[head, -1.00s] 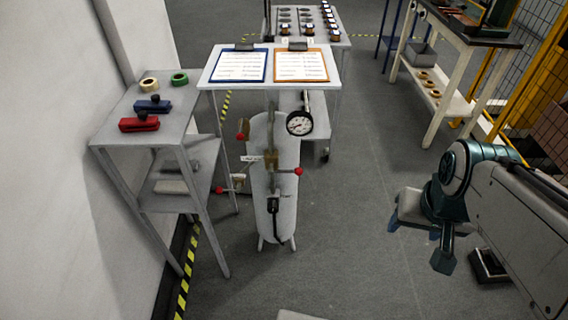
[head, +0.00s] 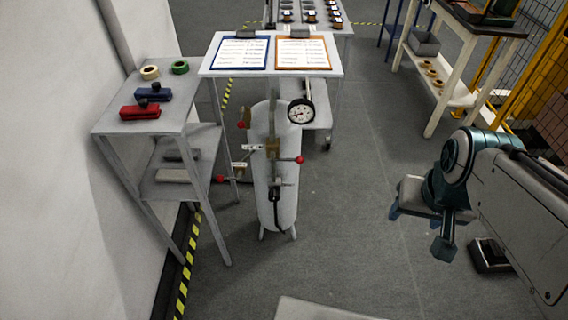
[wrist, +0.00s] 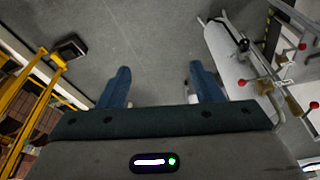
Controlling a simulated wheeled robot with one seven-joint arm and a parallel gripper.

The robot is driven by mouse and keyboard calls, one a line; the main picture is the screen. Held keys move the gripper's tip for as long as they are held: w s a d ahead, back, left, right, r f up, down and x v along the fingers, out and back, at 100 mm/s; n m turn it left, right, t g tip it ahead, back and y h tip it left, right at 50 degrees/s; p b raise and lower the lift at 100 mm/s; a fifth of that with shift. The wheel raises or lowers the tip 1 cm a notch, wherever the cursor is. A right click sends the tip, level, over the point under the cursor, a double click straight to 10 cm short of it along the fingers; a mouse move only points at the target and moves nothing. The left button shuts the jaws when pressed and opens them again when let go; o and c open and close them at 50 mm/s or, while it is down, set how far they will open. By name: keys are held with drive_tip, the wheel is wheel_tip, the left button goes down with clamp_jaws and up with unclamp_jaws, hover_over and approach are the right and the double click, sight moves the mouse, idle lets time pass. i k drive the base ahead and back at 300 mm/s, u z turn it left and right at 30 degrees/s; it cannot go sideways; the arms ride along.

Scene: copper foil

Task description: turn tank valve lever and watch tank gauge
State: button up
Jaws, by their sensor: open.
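The pale grey tank (head: 268,190) stands upright in front of a small white stand. Its round white-faced gauge (head: 301,111) is at the upper right; the needle is too small to read. Brass valves on the pipework carry levers with red knobs: one right (head: 299,160), one upper left (head: 241,125), one lower left (head: 219,179). I cannot tell which is the tank valve lever. The tank (wrist: 232,62) lies at the upper right of the wrist view, with red knobs beside it. My gripper (head: 419,230) is open and empty, right of the tank and apart from it; its fingers (wrist: 160,68) point over bare floor.
A grey shelf table (head: 180,110) with tape rolls and red and blue clamps stands left of the tank. Two clipboards (head: 239,52) lie on the white stand (head: 325,68). A workbench (head: 470,40) and yellow fence are at right. Floor between tank and gripper is clear.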

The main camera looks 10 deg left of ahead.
sight(299, 159)
drive_tip(key=k, duration=0.5)
drive_tip(key=u, duration=1.2)
drive_tip(key=i, duration=0.65)
drive_tip(key=z, duration=1.3)
